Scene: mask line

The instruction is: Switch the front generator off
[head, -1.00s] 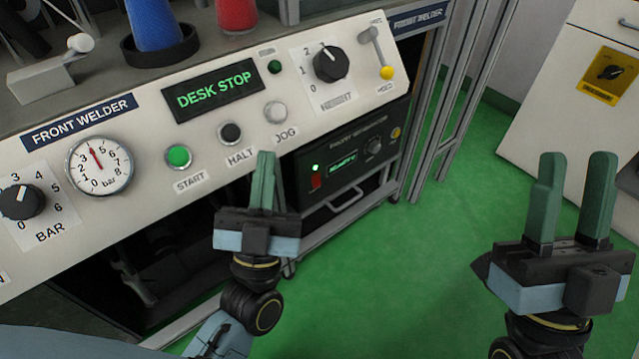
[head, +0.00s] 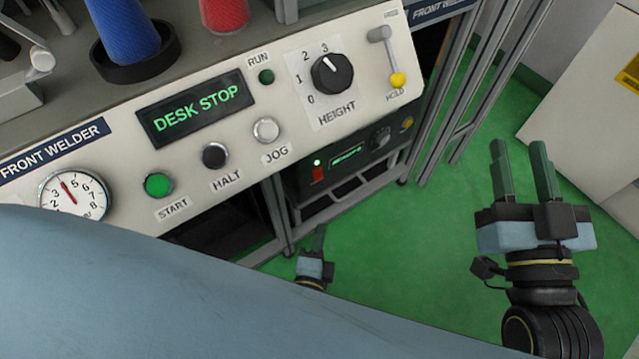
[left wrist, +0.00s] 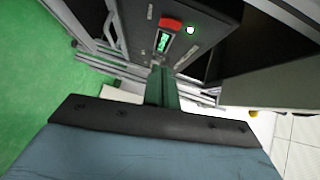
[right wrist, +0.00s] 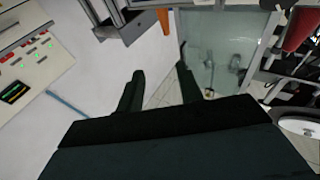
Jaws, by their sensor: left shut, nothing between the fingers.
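The front generator (head: 350,160) is a dark box under the right end of the front welder panel. Its face has a green lit lamp, a small lit display, a red switch (head: 319,174) and a dark knob. In the left wrist view the red switch (left wrist: 171,23) sits at the top beside the lit display. My left gripper (head: 318,240) is shut and empty, below and in front of the generator; its fingers (left wrist: 162,85) point toward the generator face, apart from the switch. My right gripper (head: 522,168) is open and empty, over the green floor at right.
The front welder panel (head: 330,122) overhangs the generator, with a DESK STOP display (head: 195,108), buttons and a height knob (head: 332,74). Metal frame posts (head: 470,90) stand right of it. Green floor (head: 400,260) is open between my grippers. A white cabinet (head: 585,110) stands at right.

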